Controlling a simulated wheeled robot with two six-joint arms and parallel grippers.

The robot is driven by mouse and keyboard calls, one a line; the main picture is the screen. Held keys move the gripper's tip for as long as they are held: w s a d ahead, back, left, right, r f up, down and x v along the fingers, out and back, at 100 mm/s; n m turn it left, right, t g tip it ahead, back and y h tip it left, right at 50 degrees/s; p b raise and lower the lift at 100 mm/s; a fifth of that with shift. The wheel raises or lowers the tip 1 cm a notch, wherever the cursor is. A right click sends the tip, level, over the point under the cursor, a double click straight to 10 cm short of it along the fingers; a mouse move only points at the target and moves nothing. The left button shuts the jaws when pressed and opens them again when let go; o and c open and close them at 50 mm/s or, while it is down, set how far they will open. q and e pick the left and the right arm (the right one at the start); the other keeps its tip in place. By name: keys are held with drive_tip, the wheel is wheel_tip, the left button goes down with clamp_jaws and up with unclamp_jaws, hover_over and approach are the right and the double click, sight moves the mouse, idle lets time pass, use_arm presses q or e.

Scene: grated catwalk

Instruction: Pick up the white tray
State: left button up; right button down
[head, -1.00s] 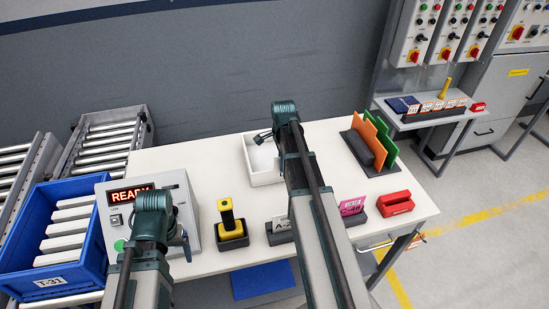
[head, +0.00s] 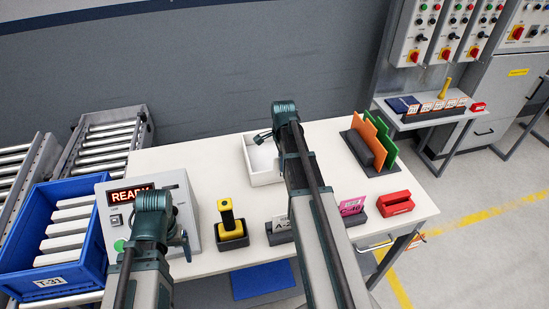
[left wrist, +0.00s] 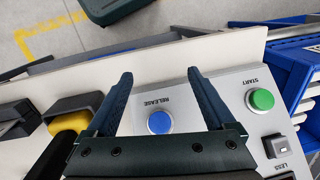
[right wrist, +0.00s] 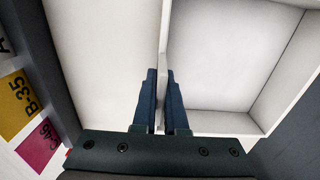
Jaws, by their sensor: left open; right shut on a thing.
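The white tray (head: 262,178) is an open, low-walled box on the white table, left of my right arm in the head view. My right gripper (right wrist: 160,75) is shut on one wall of the tray (right wrist: 222,55), with a finger on each side of it. In the head view my right arm hides part of the tray and the grip itself. The tray appears level, and I cannot tell any gap beneath it. My left gripper (left wrist: 158,92) is open and empty above the control box, near the blue RELEASE button (left wrist: 160,122).
A control box (head: 190,195) with a READY display stands at the table's left. A yellow-and-black holder (head: 232,230), a red block (head: 396,203) and a rack with orange and green panels (head: 370,150) share the table. A blue bin (head: 92,280) sits left.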

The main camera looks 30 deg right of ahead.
use_arm(q)
drive_tip(key=shift+r, duration=0.1)
use_arm(e)
drive_tip(key=shift+r, duration=0.1)
drive_tip(key=shift+r+p, duration=0.5)
drive_tip(key=shift+p, duration=0.1)
wheel_tip(320, 180, up, 3)
drive_tip(key=p, duration=0.3)
drive_tip(key=shift+f, duration=0.1)
use_arm(q)
wheel_tip(320, 180, up, 5)
drive_tip(key=shift+f+p, duration=0.1)
drive_tip(key=shift+p, duration=0.3)
use_arm(e)
drive_tip(key=s+a, duration=0.3)
drive_tip(key=a, duration=0.4)
drive_tip(key=s+a+r, duration=0.1)
drive_tip(key=s+a, duration=0.2)
drive_tip(key=a, duration=0.4)
drive_tip(key=shift+a, duration=0.4)
